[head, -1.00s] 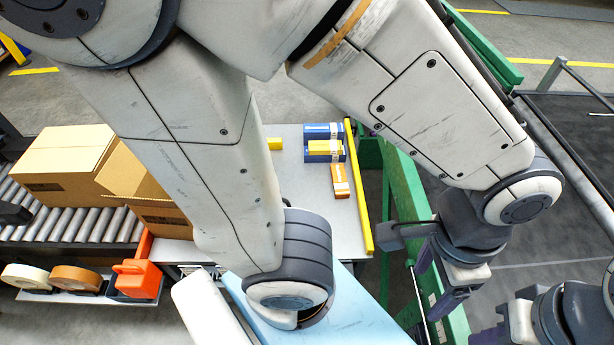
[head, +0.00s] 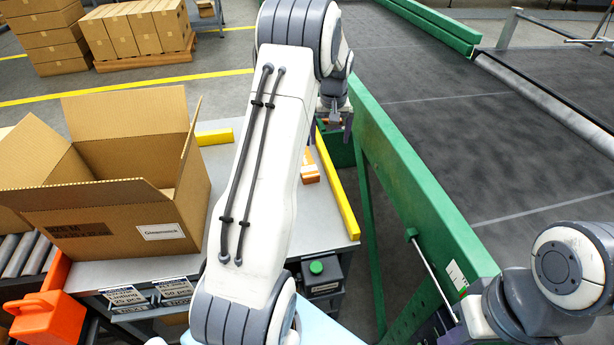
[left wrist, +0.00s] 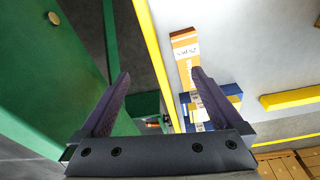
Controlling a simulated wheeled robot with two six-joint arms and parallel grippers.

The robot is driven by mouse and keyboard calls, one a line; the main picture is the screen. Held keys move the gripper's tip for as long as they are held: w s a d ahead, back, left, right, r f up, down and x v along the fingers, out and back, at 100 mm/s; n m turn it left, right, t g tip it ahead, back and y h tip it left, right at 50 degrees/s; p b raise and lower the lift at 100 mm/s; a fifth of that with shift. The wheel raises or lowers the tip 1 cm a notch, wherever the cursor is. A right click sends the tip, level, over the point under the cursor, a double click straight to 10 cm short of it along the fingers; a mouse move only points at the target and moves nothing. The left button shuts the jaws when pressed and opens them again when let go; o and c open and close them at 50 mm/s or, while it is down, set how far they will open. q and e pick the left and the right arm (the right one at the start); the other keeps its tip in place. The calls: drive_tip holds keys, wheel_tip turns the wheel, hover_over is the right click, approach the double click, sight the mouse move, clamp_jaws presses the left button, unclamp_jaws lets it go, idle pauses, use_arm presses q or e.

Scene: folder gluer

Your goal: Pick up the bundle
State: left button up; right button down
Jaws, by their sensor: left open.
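An orange bundle with a white label (head: 309,170) lies on the grey table near its yellow edge rail. It also shows in the left wrist view (left wrist: 185,50), just beyond one fingertip. Blue bundles (left wrist: 229,92) lie beside it in that view, partly behind the finger; my arm hides them in the head view. My left gripper (head: 334,126) is open and empty near the table's far right corner. In the left wrist view its fingers (left wrist: 160,75) are spread, mostly over the gap between the rail and the green frame. My right gripper is mostly cut off at the lower right.
A yellow rail (head: 337,185) runs along the table's right edge. A green machine frame (head: 415,190) stands close to its right.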

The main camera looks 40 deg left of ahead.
use_arm(q)
drive_tip(key=a+f+n, duration=0.1)
drive_tip(key=a+f, duration=0.2)
drive_tip(key=a+f+b, duration=0.1)
drive_tip(key=a+f, duration=0.2)
drive_tip(key=a+f+n, duration=0.1)
drive_tip(key=a+f, duration=0.2)
drive_tip(key=shift+w+a+f+n+b, duration=0.3)
drive_tip(key=shift+w+f+b, duration=0.05)
drive_tip(key=shift+w, duration=0.05)
drive_tip(key=shift+w+a+f+b, duration=0.1)
drive_tip(key=shift+w+f+b, duration=0.05)
drive_tip(key=shift+f, duration=1.2)
drive_tip(key=shift+w+f+b, duration=0.15)
drive_tip(key=shift+f, duration=1.2)
drive_tip(key=c, duration=1.5)
use_arm(e)
wheel_tip(320, 180, down, 3)
drive_tip(key=shift+f, duration=0.1)
use_arm(q)
drive_tip(key=shift+r, duration=0.15)
